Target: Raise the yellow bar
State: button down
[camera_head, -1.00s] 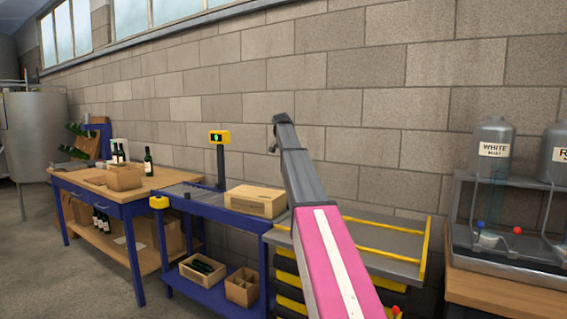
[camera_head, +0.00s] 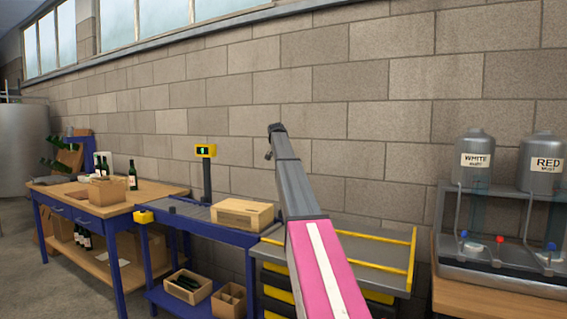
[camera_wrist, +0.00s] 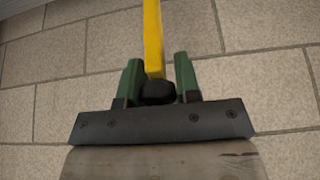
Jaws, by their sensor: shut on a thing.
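In the wrist view, a yellow bar (camera_wrist: 153,35) runs up out of the picture, in front of the block wall. Its lower end meets a black rounded piece between the green fingers of my gripper (camera_wrist: 158,80). My gripper is shut on the bar. In the head view my arm reaches up and away toward the wall; the fingers and the held bar cannot be made out there.
A grey-topped stand with yellow rails (camera_head: 365,268) is beside my arm. White (camera_head: 476,160) and red (camera_head: 543,163) must tanks stand right.

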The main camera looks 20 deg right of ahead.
jog(key=c, duration=0.8)
grip_release()
jog(key=shift+f, duration=0.2)
jog(key=shift+c, duration=0.2)
jog(key=shift+r, duration=0.1)
jog(key=shift+r, duration=0.1)
jog(key=v, duration=1)
jog(key=shift+r, duration=0.25)
jog(key=shift+s+a, duration=0.1)
jog(key=shift+a, duration=0.05)
